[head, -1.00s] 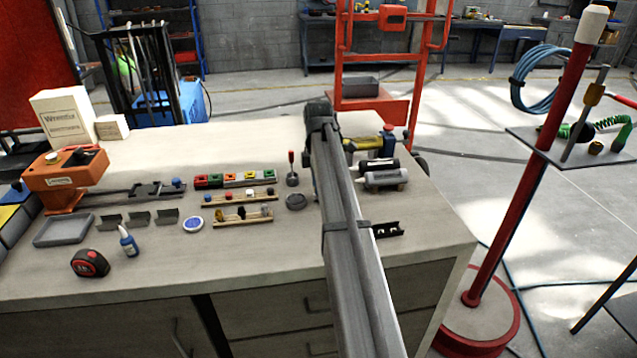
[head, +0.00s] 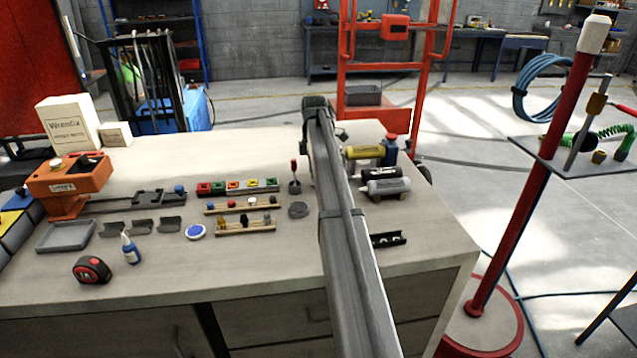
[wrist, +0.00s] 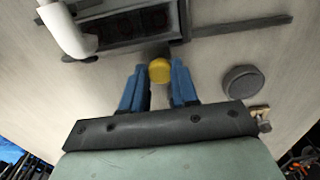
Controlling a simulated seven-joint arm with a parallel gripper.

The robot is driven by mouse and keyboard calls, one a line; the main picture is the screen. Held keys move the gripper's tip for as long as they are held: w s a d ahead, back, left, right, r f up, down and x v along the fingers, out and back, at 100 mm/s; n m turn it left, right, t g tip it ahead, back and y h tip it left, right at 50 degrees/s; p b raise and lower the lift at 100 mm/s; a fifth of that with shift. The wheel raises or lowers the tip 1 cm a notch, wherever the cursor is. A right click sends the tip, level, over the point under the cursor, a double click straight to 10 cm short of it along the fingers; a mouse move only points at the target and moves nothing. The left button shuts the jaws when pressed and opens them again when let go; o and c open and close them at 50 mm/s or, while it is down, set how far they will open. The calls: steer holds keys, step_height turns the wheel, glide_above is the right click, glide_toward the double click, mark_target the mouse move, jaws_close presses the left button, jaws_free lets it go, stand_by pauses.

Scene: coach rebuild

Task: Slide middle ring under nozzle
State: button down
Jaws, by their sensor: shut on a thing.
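In the wrist view my gripper (wrist: 159,82) has two blue fingers on either side of a small round yellow knob (wrist: 159,70), shut on it. The knob sits at the near edge of a dark grey slotted fixture (wrist: 185,20) on the pale bench top. A white curved tube (wrist: 68,30), likely the nozzle, reaches over the fixture's left end. Dark round shapes (wrist: 125,27), possibly the rings, lie in the fixture's slot; I cannot tell which is the middle one. In the head view my arm hides my gripper and the knob.
A dark disc (wrist: 243,82) lies right of my gripper. In the head view, a red-handled lever (head: 295,175) and block racks (head: 240,203) stand left of my arm. Cylinders (head: 385,185) and a black bracket (head: 388,240) are on its right.

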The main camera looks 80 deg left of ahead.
steer(key=a, duration=0.2)
steer(key=shift+a, duration=0.35)
steer(key=c, duration=0.8)
jaws_free()
steer(key=shift+d, duration=0.1)
steer(key=shift+c, duration=0.2)
steer(key=shift+r, duration=0.1)
step_height(320, 180, up, 14)
